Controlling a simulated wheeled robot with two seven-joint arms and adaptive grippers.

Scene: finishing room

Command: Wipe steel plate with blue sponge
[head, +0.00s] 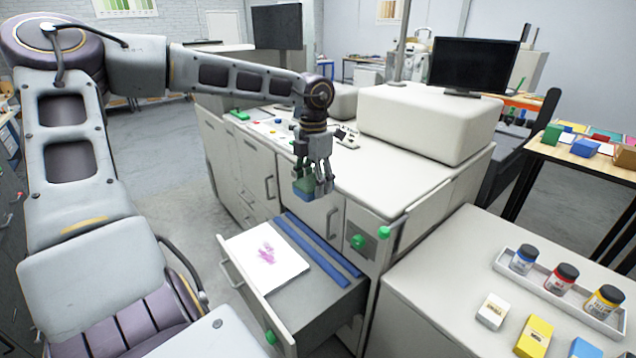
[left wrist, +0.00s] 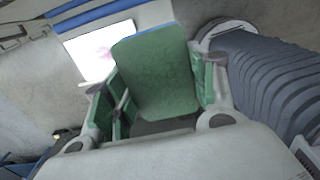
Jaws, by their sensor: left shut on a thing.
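The steel plate (head: 286,265) looks like a bright white square with a pink smear. It lies in an open drawer and also shows in the left wrist view (left wrist: 90,62). My left gripper (head: 314,188) is shut on the blue sponge (head: 303,194), well above the drawer and apart from the plate. In the left wrist view the sponge (left wrist: 157,80) shows a broad green face with a thin blue edge, between the fingers. My right gripper is in neither view.
The open drawer (head: 255,290) also holds two blue strips (head: 318,248). A white cabinet (head: 425,155) with green knobs stands behind it. At right, a counter (head: 440,270) bears a tray of jars (head: 561,280) and white, yellow and blue blocks.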

